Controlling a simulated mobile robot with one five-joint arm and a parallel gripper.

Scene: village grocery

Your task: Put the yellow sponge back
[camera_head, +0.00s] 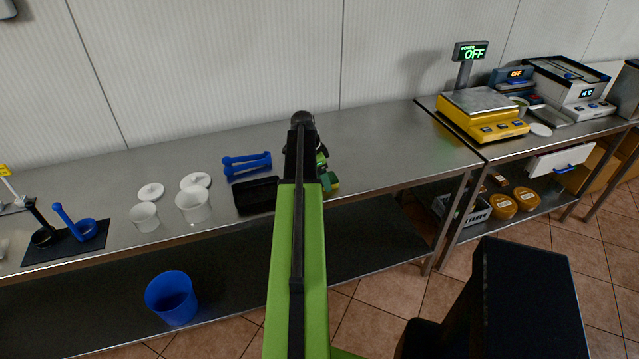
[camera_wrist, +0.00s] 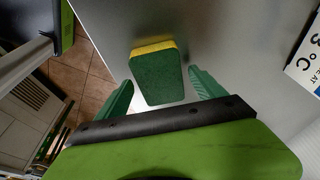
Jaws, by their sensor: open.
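The yellow sponge (camera_wrist: 157,77) has a green scouring face turned up and a yellow edge showing. It lies near the front edge of the steel table (camera_wrist: 210,30), with tiled floor to its left in the wrist view. In the head view the sponge (camera_head: 332,182) is partly hidden by my arm. My gripper (camera_wrist: 161,80) is open, with one green finger on each side of the sponge and small gaps visible. In the head view my gripper (camera_head: 323,170) is mostly hidden behind the arm.
A black tray (camera_head: 256,196) sits left of my arm, with blue tools (camera_head: 246,165) behind it. White cups (camera_head: 193,205) and lids stand further left. A yellow scale (camera_head: 482,115) is on the right table. A blue bin (camera_head: 172,298) stands below. The tabletop right of the sponge is clear.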

